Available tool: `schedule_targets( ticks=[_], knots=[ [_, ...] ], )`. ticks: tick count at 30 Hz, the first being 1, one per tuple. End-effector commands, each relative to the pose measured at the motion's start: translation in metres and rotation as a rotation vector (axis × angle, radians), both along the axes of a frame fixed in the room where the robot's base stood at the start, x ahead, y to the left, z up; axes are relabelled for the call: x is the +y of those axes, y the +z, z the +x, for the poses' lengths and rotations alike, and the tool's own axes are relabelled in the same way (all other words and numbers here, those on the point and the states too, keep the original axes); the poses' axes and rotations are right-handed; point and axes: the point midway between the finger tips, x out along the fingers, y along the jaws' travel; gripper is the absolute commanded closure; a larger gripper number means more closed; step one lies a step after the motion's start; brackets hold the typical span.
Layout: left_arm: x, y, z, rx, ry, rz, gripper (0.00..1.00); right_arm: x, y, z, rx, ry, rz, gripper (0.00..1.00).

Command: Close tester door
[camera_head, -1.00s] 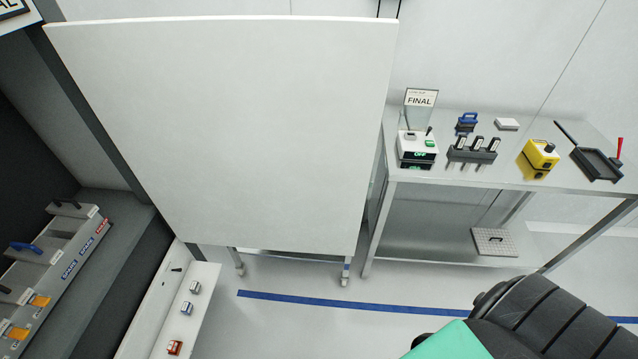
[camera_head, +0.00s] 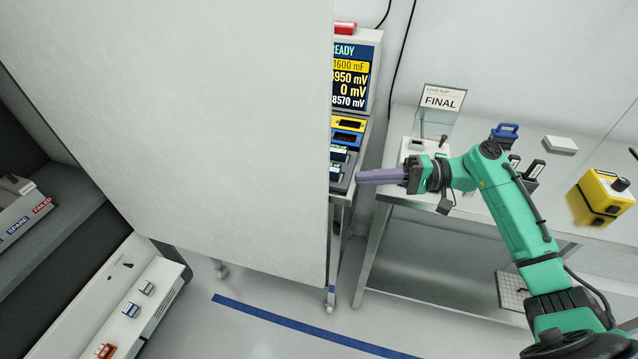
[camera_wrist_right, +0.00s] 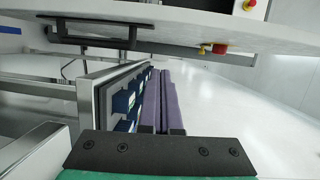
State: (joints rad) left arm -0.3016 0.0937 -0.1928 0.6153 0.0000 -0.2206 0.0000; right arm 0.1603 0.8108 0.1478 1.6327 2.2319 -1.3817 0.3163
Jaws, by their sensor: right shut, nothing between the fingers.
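The tester door seems to be the large plain white panel (camera_head: 190,110) filling the middle of the head view. It stands swung out, with the dark opening of a cabinet (camera_head: 40,120) showing at its left. My right gripper (camera_head: 360,177) has purple fingers, shut and empty, pointing left near the panel's right edge; I cannot tell if they touch it. In the right wrist view the fingers (camera_wrist_right: 160,75) point forward, below a white panel (camera_wrist_right: 180,18) with a black bar handle (camera_wrist_right: 95,35). My left gripper is not in view.
A tester cart with a lit READY screen (camera_head: 355,75) stands partly hidden behind the panel, close to my right fingers. A metal bench (camera_head: 440,240) with a FINAL sign (camera_head: 442,98) and a yellow device (camera_head: 600,195) is at right. A low white unit (camera_head: 90,300) stands at lower left.

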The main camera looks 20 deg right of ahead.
Motion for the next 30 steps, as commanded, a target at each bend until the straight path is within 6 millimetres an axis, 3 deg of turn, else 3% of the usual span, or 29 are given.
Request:
schedule_targets(
  ticks=[2,5,19,24,30],
  knots=[
    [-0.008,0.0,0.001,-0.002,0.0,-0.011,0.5,-0.007,0.021,0.005,-0.007,-0.014,0.056,1.0],
    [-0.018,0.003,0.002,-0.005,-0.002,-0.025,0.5,-0.003,0.028,0.008,-0.007,-0.015,0.078,1.0],
    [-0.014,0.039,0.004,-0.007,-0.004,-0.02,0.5,0.09,0.031,0.036,-0.007,-0.014,0.077,1.0],
    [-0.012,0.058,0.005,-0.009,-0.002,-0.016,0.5,0.103,0.029,0.009,-0.004,-0.016,0.073,1.0],
    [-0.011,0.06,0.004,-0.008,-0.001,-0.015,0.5,0.108,0.025,0.001,-0.006,-0.017,0.075,1.0]
  ],
)
